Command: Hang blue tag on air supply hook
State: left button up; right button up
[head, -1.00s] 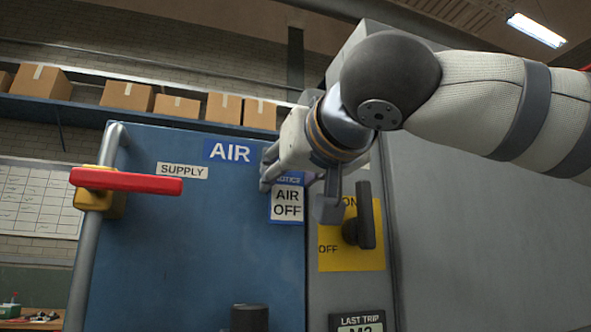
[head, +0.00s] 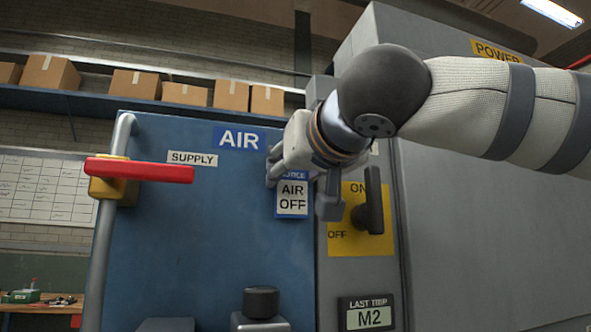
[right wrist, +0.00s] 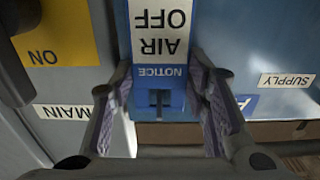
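The blue and white tag reading NOTICE, AIR OFF (head: 292,199) hangs upright in front of the right edge of the blue air panel. In the right wrist view the tag (right wrist: 160,34) appears upside down between the fingers. My right gripper (head: 299,182) reaches in from the right, its fingers against the tag's two side edges; it also shows in the right wrist view (right wrist: 158,88). A dark slot shows in the tag's blue top. The hook is not clearly visible; I cannot tell whether it passes through the slot. My left gripper is out of view.
The blue panel (head: 175,255) carries an AIR sign (head: 240,138), a SUPPLY label (head: 192,158) and a red valve handle (head: 140,170) at left. A dark switch handle (head: 373,200) stands close to the right of my gripper. A black cap (head: 261,302) is below.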

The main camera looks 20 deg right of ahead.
jog(key=o, duration=0.5)
jog(key=shift+c, duration=0.2)
jog(key=shift+s, duration=0.1)
